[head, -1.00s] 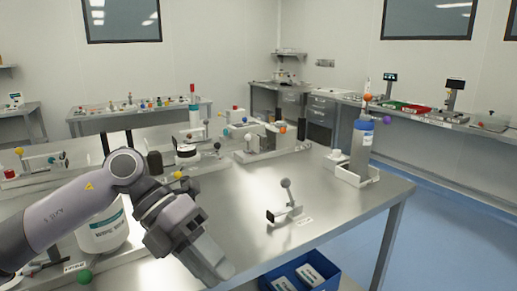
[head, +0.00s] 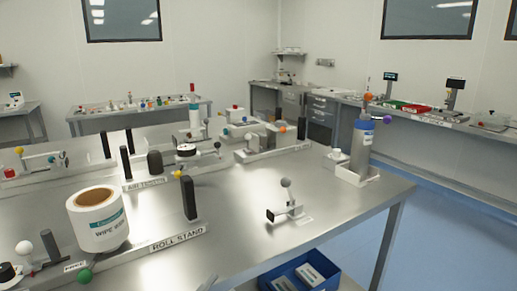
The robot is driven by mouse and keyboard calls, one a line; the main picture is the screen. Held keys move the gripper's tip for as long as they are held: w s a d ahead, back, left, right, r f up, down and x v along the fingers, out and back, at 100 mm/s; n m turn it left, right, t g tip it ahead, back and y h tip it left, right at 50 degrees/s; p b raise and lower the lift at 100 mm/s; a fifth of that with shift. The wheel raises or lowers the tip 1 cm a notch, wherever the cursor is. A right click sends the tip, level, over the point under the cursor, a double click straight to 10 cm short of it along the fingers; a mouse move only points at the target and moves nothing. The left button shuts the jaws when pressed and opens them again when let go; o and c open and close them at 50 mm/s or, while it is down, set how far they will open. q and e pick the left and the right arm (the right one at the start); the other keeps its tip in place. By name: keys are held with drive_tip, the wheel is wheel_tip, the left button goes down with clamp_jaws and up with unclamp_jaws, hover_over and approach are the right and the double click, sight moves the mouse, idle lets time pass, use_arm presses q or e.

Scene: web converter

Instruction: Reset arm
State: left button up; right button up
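No gripper shows clearly in the head view, and neither arm reaches over the table. A small faint grey shape is at the bottom edge, too little to tell what it is. The white roll (head: 98,220) labelled as wipe web sits on the roll stand (head: 178,240) at the left front of the steel table. A small lever with a grey ball (head: 286,184) stands upright on its base at the table's middle right.
A blue-capped cylinder (head: 361,146) stands in a white holder at the table's right end. A blue bin (head: 300,272) is below the front edge. A row of ball-knobbed devices (head: 262,142) lines the back. The table's middle front is clear.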

use_arm(q)
drive_tip(key=s+a+f+n+g+y, duration=0.2)
drive_tip(key=s+a+f+n+y, duration=0.1)
drive_tip(key=f, duration=0.5)
drive_tip(key=s+a+f+n+g+y, duration=0.2)
drive_tip(key=s+a+f+n+y, duration=0.2)
drive_tip(key=s+f, duration=0.3)
drive_tip(key=s+a+f+n+g+y, duration=0.2)
drive_tip(key=s+a+f+n+y, duration=0.2)
drive_tip(key=f, duration=0.6)
drive_tip(key=shift+s+a+g+y, duration=0.3)
drive_tip(key=shift+s+a, duration=0.45)
drive_tip(key=shift+s, duration=0.35)
